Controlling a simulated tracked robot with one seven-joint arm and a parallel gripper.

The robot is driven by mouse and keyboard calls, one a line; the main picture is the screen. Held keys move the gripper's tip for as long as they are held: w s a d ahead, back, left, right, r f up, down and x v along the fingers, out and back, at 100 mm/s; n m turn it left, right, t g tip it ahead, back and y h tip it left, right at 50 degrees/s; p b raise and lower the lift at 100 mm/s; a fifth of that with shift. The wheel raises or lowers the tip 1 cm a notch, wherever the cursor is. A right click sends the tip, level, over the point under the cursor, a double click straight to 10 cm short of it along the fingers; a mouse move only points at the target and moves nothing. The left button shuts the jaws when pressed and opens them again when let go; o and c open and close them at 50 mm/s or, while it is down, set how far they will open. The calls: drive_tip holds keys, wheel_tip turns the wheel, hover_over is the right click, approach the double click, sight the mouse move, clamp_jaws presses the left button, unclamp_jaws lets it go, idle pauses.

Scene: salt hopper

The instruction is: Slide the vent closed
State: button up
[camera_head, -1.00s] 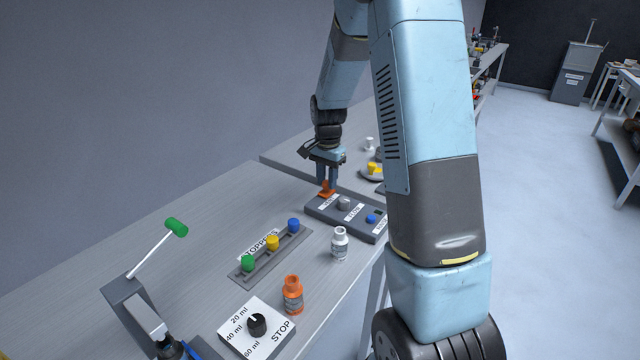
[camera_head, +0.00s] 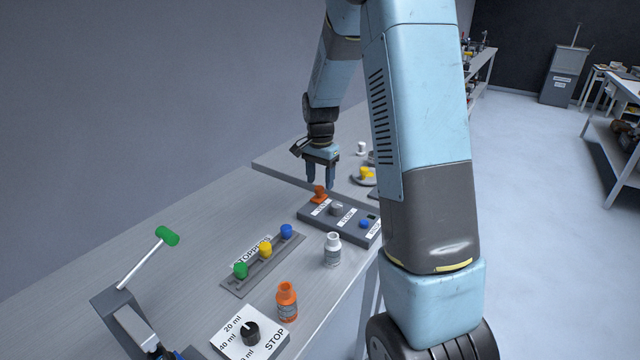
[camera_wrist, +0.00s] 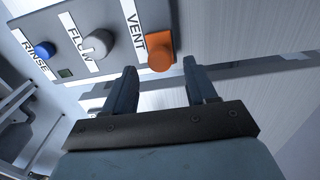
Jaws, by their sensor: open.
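The vent is an orange knob (camera_head: 319,195) at the far left end of a dark grey panel (camera_head: 313,216), beside a white VENT label. In the wrist view the orange knob (camera_wrist: 159,52) stands at the panel's edge, just beyond the gap between my fingertips. My gripper (camera_head: 319,185) is open and points down, just above the knob in the head view. Both fingers of my gripper (camera_wrist: 158,72) show apart in the wrist view, with nothing between them. I cannot tell whether a finger touches the knob.
The panel also carries a grey FLOW knob (camera_wrist: 97,43) and a blue RINSE button (camera_wrist: 45,49). A white bottle (camera_head: 333,250), an orange bottle (camera_head: 287,300), a stopper rack (camera_head: 237,285) and a green-handled lever (camera_head: 167,236) stand nearer. The bench behind the rack is clear.

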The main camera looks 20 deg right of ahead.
sight(320, 186)
wheel_tip(320, 186, up, 12)
drive_tip(key=shift+f, duration=0.15)
idle(0.6)
drive_tip(key=s+a+r+n+t, duration=0.1)
drive_tip(key=s+r+n, duration=0.1)
drive_tip(key=s+r, duration=0.4)
drive_tip(key=s+a+r+n+t, duration=0.2)
drive_tip(key=s+r+n, duration=0.1)
drive_tip(key=s, duration=0.5)
drive_tip(key=s+n+t, duration=0.1)
drive_tip(key=s+n, duration=0.2)
drive_tip(key=s, duration=0.5)
drive_tip(key=s+a+r+n+t, duration=0.1)
drive_tip(key=s+n, duration=0.1)
drive_tip(key=s, duration=0.7)
drive_tip(key=shift+s+a+n+t, duration=0.25)
drive_tip(key=shift+a+n+t, duration=0.05)
drive_tip(key=shift+n, duration=0.1)
idle(0.3)
